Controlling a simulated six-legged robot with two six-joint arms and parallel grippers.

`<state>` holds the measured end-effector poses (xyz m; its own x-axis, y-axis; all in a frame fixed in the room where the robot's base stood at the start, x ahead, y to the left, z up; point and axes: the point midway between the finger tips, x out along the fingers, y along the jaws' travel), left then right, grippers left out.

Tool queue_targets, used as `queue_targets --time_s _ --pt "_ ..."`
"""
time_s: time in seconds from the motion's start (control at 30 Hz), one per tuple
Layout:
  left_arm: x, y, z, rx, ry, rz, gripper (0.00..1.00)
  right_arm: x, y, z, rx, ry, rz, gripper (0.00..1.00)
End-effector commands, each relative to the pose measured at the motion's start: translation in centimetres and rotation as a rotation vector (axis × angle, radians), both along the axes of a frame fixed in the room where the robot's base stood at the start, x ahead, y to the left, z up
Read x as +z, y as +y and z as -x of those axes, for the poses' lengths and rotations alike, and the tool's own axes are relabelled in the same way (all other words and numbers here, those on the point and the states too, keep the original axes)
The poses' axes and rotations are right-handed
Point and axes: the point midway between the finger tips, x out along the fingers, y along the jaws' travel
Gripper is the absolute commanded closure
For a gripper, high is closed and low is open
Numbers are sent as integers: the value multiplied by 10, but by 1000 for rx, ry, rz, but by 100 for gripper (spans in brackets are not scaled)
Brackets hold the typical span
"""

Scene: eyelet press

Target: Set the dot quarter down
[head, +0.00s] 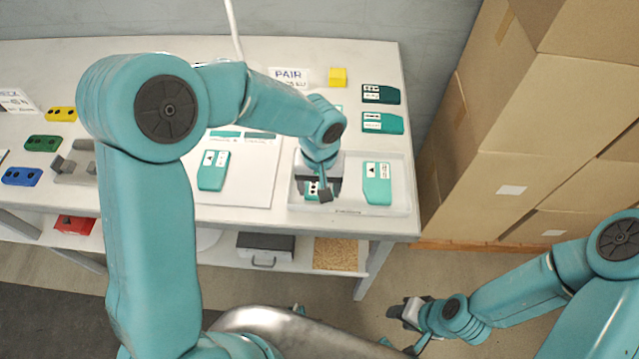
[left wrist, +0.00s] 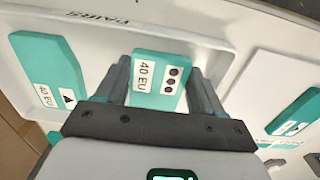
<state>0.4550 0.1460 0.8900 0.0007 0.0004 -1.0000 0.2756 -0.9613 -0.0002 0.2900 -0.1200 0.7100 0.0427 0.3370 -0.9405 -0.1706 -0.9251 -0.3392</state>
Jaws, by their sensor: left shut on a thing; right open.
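The dot quarter, a teal piece with a white label of three black dots and "40 EU", is in my left gripper (head: 321,191). The dot quarter shows in part in the head view (head: 312,188) and clearly in the left wrist view (left wrist: 159,84), between both fingers. It is over the left part of the white tray (head: 400,209); I cannot tell whether it touches the tray floor. A teal piece with a triangle label (head: 377,184) lies in the tray's right part, apart from the dot quarter. My right gripper (head: 402,312) is open and empty, away from the table.
Left of the tray, a teal triangle-labelled piece (head: 213,171) lies on a white board (head: 250,188). Dark and teal pieces (head: 382,122) and a yellow block (head: 338,77) lie behind the tray. Cardboard boxes (head: 530,110) stand to the right.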

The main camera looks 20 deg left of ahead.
Motion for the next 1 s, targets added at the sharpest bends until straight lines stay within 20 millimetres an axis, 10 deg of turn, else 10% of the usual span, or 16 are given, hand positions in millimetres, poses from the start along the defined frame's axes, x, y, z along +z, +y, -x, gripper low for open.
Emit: queue_targets --time_s 0.07,0.1,0.17,0.57,1.0 --pt "-4 0 0 0 0 0 61 -5 0 0 0 0 0 57" --pt "-3 0 0 0 0 0 25 -4 0 0 0 0 0 57" --pt "-2 0 0 0 0 0 6 -3 0 0 0 0 0 57" --pt "6 0 -1 0 -2 0 6 2 0 0 0 0 0 57" --pt "100 0 -1 0 -6 2 6 1 0 0 0 0 0 57"
